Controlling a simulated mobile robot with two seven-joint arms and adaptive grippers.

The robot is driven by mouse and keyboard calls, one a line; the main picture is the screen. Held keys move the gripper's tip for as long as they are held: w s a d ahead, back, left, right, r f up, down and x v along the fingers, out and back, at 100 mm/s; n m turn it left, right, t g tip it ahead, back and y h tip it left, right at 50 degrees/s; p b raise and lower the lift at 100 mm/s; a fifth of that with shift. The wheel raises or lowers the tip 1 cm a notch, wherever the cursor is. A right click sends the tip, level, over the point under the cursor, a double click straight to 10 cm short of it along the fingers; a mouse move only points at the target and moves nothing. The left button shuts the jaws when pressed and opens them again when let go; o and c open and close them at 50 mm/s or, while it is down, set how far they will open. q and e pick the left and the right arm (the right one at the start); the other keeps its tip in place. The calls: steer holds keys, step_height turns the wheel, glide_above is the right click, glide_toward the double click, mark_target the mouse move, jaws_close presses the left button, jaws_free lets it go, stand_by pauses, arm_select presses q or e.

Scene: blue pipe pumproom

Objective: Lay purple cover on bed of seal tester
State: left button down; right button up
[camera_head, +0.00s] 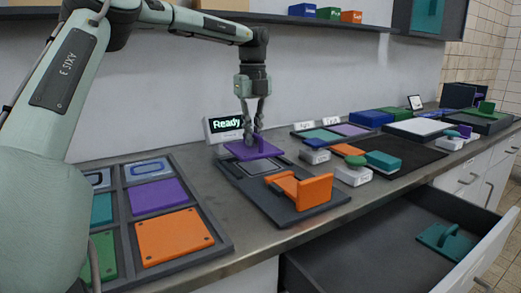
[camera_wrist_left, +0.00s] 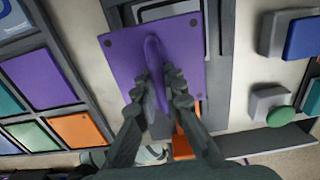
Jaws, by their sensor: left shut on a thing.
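My left gripper (camera_head: 253,133) is shut on the upright handle of the purple cover (camera_head: 238,151). In the left wrist view the fingers (camera_wrist_left: 166,95) close on the handle of the same cover (camera_wrist_left: 128,62), a flat plate with small corner holes. The cover looks level and sits over the back part of the seal tester (camera_head: 305,213). The tester has a dark base, a grey bed (camera_head: 262,168) partly hidden by the cover, and an orange block (camera_head: 312,188) at its front. I cannot tell whether the cover touches the bed. My right gripper is not in view.
A display reading "Ready" (camera_head: 226,123) stands behind the tester. A compartment tray (camera_head: 221,234) of coloured plates lies to the left. White blocks (camera_head: 353,175) with coloured tops stand to the right. An open drawer (camera_head: 398,225) below holds a teal handled piece (camera_head: 445,241).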

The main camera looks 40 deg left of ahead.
arm_select(q)
steer(key=w, duration=0.1)
steer(key=w+f, duration=0.2)
steer(key=shift+w+a, duration=0.15)
steer(key=shift+a, duration=0.1)
steer(key=shift+f+p, duration=0.45)
steer(key=shift+f, duration=1.5)
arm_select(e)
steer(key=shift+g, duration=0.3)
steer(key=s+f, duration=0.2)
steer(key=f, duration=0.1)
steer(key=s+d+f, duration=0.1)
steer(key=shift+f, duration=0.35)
arm_select(q)
steer(key=c, duration=1.6)
jaws_free()
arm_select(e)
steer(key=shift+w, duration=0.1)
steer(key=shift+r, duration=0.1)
